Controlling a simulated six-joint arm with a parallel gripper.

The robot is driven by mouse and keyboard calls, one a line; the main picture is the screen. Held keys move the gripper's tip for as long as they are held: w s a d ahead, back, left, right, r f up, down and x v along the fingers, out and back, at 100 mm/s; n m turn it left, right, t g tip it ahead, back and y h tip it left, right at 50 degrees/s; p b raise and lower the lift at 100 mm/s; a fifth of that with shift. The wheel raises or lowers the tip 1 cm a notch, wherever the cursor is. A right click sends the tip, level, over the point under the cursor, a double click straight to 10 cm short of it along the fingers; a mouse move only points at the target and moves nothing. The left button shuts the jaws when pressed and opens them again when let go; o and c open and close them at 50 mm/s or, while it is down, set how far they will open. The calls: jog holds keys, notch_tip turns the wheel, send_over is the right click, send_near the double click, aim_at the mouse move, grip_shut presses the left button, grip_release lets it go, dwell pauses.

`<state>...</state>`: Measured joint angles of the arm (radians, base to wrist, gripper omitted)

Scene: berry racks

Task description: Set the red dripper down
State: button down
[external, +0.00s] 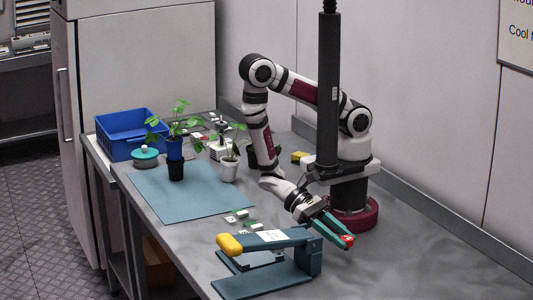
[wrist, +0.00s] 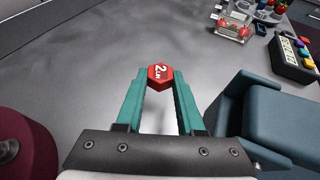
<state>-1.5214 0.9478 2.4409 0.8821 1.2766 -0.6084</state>
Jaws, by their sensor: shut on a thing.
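The red dripper (wrist: 160,77) is a small red piece with white lettering on its face, seen in the wrist view between my fingertips. My gripper (wrist: 159,88) has teal fingers and is shut on it. In the external view the dripper (external: 348,240) shows as a small red spot at the tip of my gripper (external: 340,236). It is held just right of the teal press-like tool. Whether it touches the grey table cannot be told.
The teal tool with a yellow handle end (external: 229,244) stands close on the left. Small white-and-green pieces (external: 240,216) lie behind it. A blue mat (external: 190,196), potted plants (external: 229,168) and a blue crate (external: 118,147) are farther back. The table right of my gripper is bare.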

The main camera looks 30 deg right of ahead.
aim_at(340, 263)
jog(key=shift+s+f, duration=0.2)
jog(key=shift+f, duration=2)
jog(key=c, duration=0.5)
grip_release()
jog(key=v, duration=1.1)
jog(key=shift+o, duration=0.4)
jog(key=shift+w+a+r, duration=0.15)
jog(key=shift+w+r, duration=0.1)
jog(key=shift+w, duration=0.15)
